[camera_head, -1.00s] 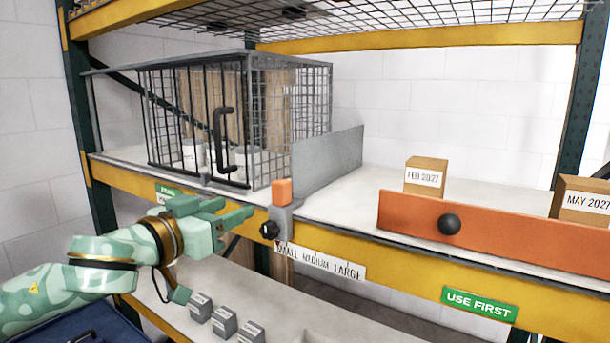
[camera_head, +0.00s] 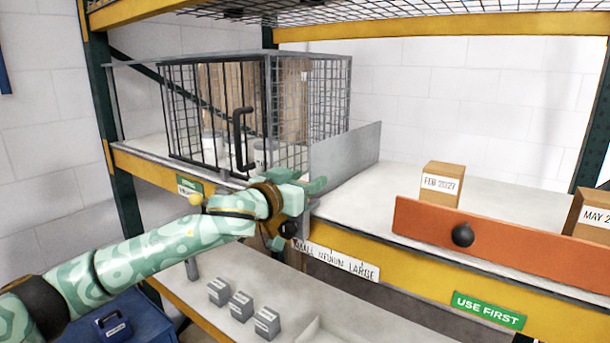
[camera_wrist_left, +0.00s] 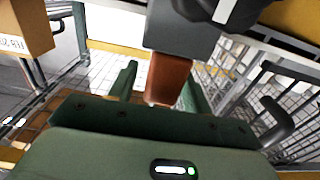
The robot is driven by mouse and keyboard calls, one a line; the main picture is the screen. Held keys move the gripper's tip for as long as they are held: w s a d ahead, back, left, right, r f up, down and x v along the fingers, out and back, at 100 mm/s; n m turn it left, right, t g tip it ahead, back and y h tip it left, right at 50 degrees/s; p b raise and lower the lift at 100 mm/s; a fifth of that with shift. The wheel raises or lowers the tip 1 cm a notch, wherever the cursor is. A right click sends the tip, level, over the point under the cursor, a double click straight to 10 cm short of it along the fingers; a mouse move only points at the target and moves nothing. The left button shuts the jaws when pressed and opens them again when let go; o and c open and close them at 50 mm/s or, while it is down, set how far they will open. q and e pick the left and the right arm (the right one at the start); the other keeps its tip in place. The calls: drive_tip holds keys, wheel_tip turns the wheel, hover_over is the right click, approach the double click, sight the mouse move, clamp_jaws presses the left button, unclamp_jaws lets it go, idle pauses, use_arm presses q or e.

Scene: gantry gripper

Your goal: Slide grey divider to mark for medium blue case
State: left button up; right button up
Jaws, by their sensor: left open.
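The grey divider (camera_head: 345,152) stands upright on the shelf, just right of the wire cage. Its orange tab (camera_wrist_left: 167,78) shows in the left wrist view under a grey bracket (camera_wrist_left: 182,32); my gripper hides the tab in the head view. My left gripper (camera_head: 309,187) is at the divider's front end. Its jaws are open, with one finger on each side of the tab; contact is unclear. The size strip (camera_head: 338,262) reading SMALL, MEDIUM, LARGE is on the yellow beam, right of a black knob (camera_head: 288,229). A blue case (camera_head: 138,322) is at lower left, partly hidden. My right gripper is out of view.
The wire cage (camera_head: 310,110) with a black handle stands left of the divider. An orange panel (camera_head: 500,243) with a black knob crosses the shelf's right front, near a FEB 2027 box (camera_head: 441,183). Shelf between divider and box is clear. Small grey blocks (camera_head: 241,306) lie below.

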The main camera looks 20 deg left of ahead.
use_arm(q)
drive_tip(key=shift+w, duration=0.15)
clamp_jaws()
drive_tip(key=s+d, duration=0.1)
drive_tip(key=d, duration=0.1)
drive_tip(key=d+p, duration=0.1)
drive_tip(key=d, duration=0.1)
drive_tip(key=s+d, duration=0.1)
drive_tip(key=d, duration=0.1)
drive_tip(key=shift+s+d+p, duration=0.3)
drive_tip(key=shift+d, duration=0.1)
unclamp_jaws()
drive_tip(key=shift+w, duration=0.1)
drive_tip(key=b+v, duration=0.3)
drive_tip(key=v, duration=1.3)
